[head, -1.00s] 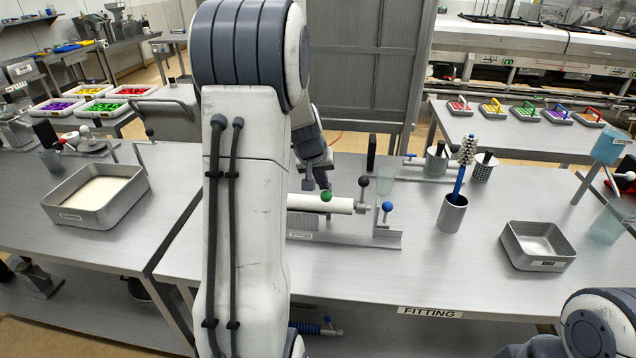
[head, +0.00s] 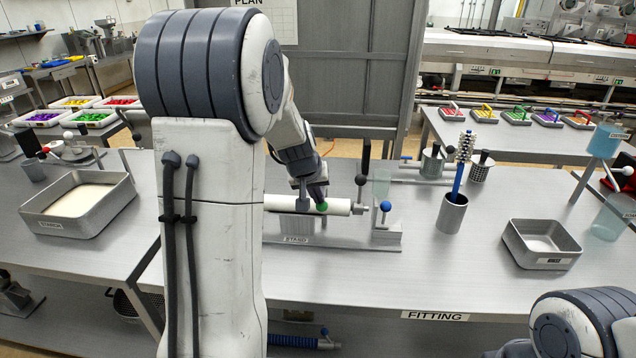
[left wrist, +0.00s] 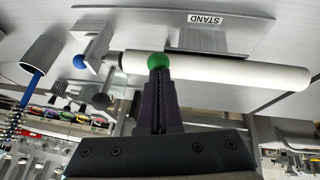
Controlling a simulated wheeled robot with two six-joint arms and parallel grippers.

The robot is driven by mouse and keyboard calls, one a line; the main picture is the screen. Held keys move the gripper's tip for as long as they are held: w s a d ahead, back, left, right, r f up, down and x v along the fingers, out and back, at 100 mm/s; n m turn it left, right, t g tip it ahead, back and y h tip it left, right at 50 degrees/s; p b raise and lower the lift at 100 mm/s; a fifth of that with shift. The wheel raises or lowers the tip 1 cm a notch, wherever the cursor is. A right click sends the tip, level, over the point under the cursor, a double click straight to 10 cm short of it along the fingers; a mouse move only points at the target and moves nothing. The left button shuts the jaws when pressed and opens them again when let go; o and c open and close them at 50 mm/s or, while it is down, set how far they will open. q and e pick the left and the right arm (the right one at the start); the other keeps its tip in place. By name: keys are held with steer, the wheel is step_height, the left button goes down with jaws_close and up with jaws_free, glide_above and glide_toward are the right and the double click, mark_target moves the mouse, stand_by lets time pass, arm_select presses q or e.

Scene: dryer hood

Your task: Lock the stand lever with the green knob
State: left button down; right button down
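The stand (head: 296,240) holds a white roller (head: 338,207) lying sideways on the fitting table. The green knob (head: 322,206) shows against the front of the roller; its lever is mostly hidden. In the left wrist view the green knob (left wrist: 158,62) sits at the tips of my left gripper (left wrist: 158,76). The dark fingers of my left gripper (head: 318,194) point down at the knob and look closed together. I cannot tell whether they touch it, and the knob does not show between them. My right gripper is out of view.
A blue knob (head: 385,206) and a black knob (head: 361,180) stand at the roller's right end. Clear tabletop lies in front of the stand.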

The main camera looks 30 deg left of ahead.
arm_select(q)
steer(key=w+a+r+p+v, duration=0.1)
steer(key=p+v, duration=0.1)
steer(key=v, duration=1.2)
steer(key=s+d+f+m+g+h, duration=0.1)
steer(key=s+d+f+m, duration=0.1)
steer(key=d, duration=0.5)
steer(key=s+d+f+m+g+h, duration=0.1)
steer(key=s+d+f+m, duration=0.15)
steer(key=d, duration=0.45)
steer(key=s+d+f+m+g+h, duration=0.1)
steer(key=s+d+m, duration=0.15)
steer(key=d, duration=0.45)
steer(key=s+d+f+m+g, duration=0.1)
steer(key=s+d+f+m, duration=0.2)
steer(key=s, duration=0.5)
steer(key=s+d+f+m+g, duration=0.2)
steer(key=s+d, duration=0.3)
steer(key=s, duration=0.3)
steer(key=shift+s+d+f+m+y, duration=0.15)
steer(key=shift+d+f+m+y, duration=0.2)
steer(key=shift+m, duration=0.55)
